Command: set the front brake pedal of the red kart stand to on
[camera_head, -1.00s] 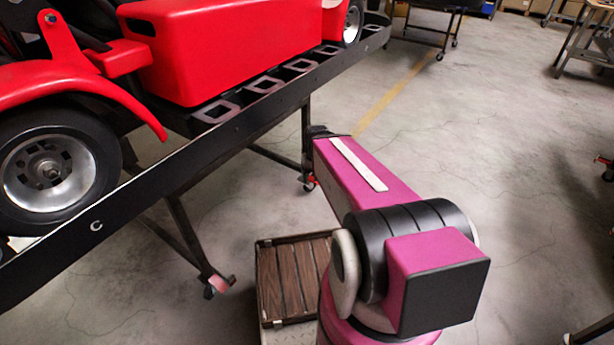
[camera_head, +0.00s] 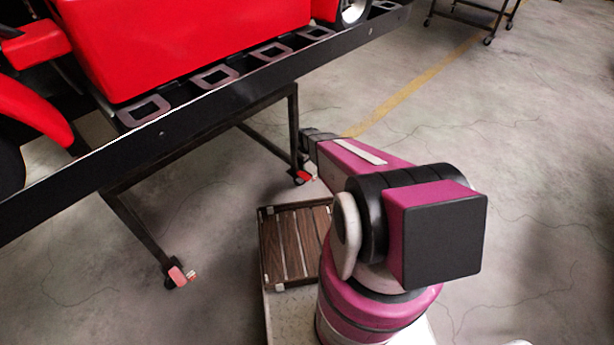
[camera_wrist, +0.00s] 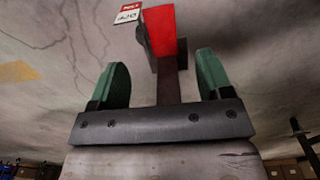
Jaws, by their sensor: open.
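The red kart stand is a long black frame (camera_head: 215,105) with dark legs on casters, under a red kart. One caster with a red pedal (camera_head: 178,276) shows at lower left in the head view; another red pedal (camera_head: 302,177) shows near my bent arm. In the wrist view a red pedal-like piece (camera_wrist: 166,32) with a dark part below it lies between and past the green fingers of my gripper (camera_wrist: 163,62). A small red and white label (camera_wrist: 127,13) is beside it. My gripper is open. I cannot tell contact, or the pedal's setting.
The red kart body (camera_head: 180,40) rests on the frame at upper left. A slatted wooden tray (camera_head: 268,250) lies beside my arm's base. Another wheeled stand (camera_head: 470,15) is at the far top. The grey floor to the right is clear.

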